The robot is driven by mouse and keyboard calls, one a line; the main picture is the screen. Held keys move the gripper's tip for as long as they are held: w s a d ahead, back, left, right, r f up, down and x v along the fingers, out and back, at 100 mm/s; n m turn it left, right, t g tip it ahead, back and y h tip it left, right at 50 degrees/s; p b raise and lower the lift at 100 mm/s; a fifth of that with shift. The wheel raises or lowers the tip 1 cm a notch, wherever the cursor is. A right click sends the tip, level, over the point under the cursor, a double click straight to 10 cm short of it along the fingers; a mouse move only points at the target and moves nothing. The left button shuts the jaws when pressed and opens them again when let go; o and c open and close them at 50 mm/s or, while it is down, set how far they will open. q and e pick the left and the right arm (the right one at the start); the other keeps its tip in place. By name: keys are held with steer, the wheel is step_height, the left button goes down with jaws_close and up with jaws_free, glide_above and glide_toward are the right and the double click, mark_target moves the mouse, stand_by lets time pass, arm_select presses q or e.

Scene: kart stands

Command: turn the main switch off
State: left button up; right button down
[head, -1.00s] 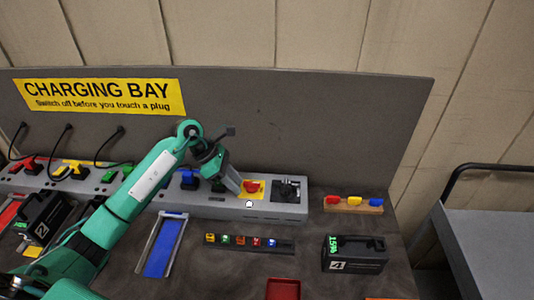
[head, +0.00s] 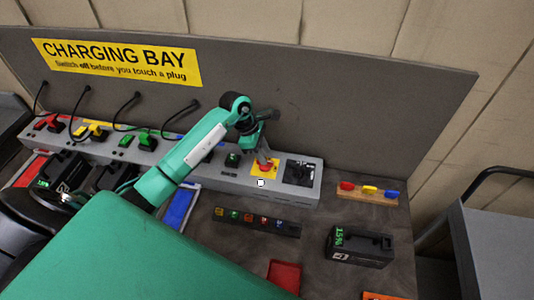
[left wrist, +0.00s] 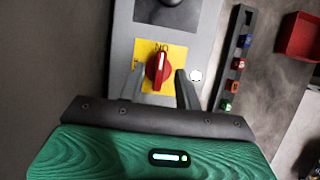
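The main switch is a red rotary knob (left wrist: 158,67) with a white mark on a yellow plate (left wrist: 174,52). The mark runs nearly up and down in the left wrist view. In the head view the knob (head: 267,169) shows just below my left gripper (head: 265,158), partly covered by it. In the left wrist view my left gripper (left wrist: 158,82) is open, with one finger on each side of the knob. Gaps show between knob and fingers; I cannot tell how far the fingertips reach down beside it. My right gripper is out of view.
A white round lamp (head: 261,183) sits beside the switch on the grey console (head: 226,180). A black socket panel (head: 300,172) is to the right. Plugs with cables line the left. A rack of small coloured pieces (head: 257,222) and a black battery (head: 358,246) lie in front.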

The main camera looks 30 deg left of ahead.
arm_select(q)
steer(key=shift+p+x, duration=0.3)
steer(key=shift+x, duration=0.75)
steer(key=shift+d+f, duration=0.2)
steer(key=shift+f, duration=0.25)
jaws_close()
